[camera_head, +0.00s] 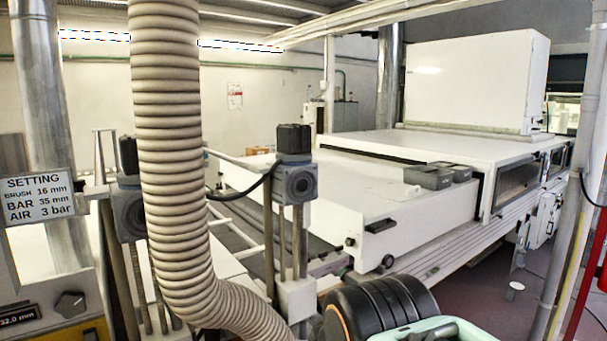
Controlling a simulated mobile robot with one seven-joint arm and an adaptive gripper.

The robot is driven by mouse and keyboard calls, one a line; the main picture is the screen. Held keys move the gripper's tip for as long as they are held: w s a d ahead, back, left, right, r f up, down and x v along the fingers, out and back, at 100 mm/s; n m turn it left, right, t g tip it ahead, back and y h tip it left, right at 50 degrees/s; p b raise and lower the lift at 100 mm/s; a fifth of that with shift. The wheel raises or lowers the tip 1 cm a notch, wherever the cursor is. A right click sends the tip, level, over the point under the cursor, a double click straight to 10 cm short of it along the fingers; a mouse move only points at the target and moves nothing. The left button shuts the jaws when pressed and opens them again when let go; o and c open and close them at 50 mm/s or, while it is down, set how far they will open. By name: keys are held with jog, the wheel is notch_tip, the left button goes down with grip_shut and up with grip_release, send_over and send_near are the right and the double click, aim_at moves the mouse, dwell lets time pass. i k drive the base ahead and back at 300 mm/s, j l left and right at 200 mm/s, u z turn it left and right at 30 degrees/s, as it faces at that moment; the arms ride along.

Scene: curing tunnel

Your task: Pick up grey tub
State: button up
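A dark grey tub (430,183) with a recessed top sits on the white flat surface of the long machine, right of the picture's middle. A second grey tub-like box (462,175) sits just behind it to the right, and the front one partly hides it. Both look upright. I cannot tell whether they touch, or which one the task means.
The white machine top (330,190) is clear to the left of the tubs. The raised white hood (440,150) stands close behind them. A thick ribbed hose (165,120) and a dark clamp post (295,180) stand in front at left. A grey pole (575,190) stands at right.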

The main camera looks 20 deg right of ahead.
aim_at(431, 178)
jog(key=z, duration=1.3)
jog(key=i+l+z, duration=0.15)
jog(key=l, duration=0.35)
jog(key=i+l+z, duration=0.15)
jog(key=i+l, duration=0.2)
jog(key=i+l+z, duration=0.15)
jog(key=i+l, duration=0.15)
jog(key=l, duration=0.2)
jog(key=i+l, duration=0.2)
jog(key=i, duration=0.35)
jog(key=i+l, duration=0.15)
jog(key=i, duration=0.35)
jog(key=i+u, duration=0.3)
jog(key=i, duration=0.25)
jog(key=i+l+u, duration=0.15)
jog(key=i+u, duration=0.15)
jog(key=i, duration=0.2)
